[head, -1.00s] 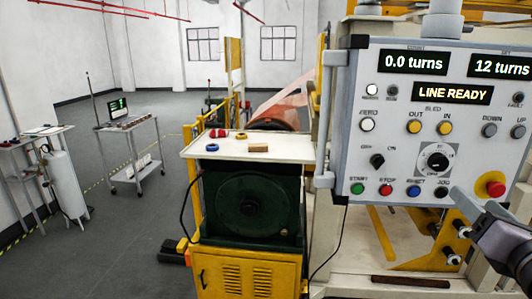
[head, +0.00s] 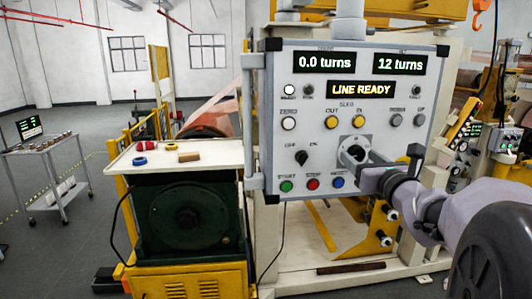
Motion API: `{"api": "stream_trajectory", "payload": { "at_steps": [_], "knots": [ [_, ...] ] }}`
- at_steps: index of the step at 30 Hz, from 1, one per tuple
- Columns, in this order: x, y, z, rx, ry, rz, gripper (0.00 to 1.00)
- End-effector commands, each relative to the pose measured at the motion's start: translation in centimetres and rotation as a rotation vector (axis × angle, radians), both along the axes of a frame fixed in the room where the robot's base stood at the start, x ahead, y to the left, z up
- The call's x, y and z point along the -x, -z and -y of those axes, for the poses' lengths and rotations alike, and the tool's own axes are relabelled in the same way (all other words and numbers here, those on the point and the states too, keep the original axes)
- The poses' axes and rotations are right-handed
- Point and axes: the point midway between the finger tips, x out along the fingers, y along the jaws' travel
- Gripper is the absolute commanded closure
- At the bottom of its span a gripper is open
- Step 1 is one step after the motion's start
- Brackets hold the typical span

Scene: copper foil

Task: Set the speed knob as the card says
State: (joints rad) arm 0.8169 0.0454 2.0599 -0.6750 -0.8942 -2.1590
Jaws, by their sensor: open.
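The speed knob (head: 355,149) is a dial on a square plate low on the middle of the grey control panel (head: 290,110). My gripper (head: 366,162) reaches in from the right, directly in front of the knob, and covers part of it. Its jaws are open; I cannot tell whether they touch the knob. The knob's pointer and scale are too small and too covered to read. The panel's displays read 0.0 turns, 12 turns and LINE READY. I cannot make out a card in this view.
An OFF/ON switch (head: 301,157) and green (head: 286,186), red (head: 312,184) and blue (head: 338,182) buttons sit left of and below the knob. My arm hides the panel's lower right, including the red stop button. A cream-topped stand (head: 215,154) is at left.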

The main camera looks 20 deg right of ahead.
Motion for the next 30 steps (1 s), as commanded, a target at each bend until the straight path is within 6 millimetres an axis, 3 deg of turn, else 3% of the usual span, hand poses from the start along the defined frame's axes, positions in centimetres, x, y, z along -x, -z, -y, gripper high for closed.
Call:
{"api": "stream_trajectory", "payload": {
  "at_steps": [8, 17, 30],
  "knots": [
    [-0.23, -0.01, 0.03, 0.000, 0.000, 0.000, 0.42],
    [-0.20, 0.00, 0.04, 0.000, 0.000, 0.000, 1.00],
    [-0.18, 0.18, 0.00, -0.106, 0.000, 0.027, 1.00]
  ]
}}
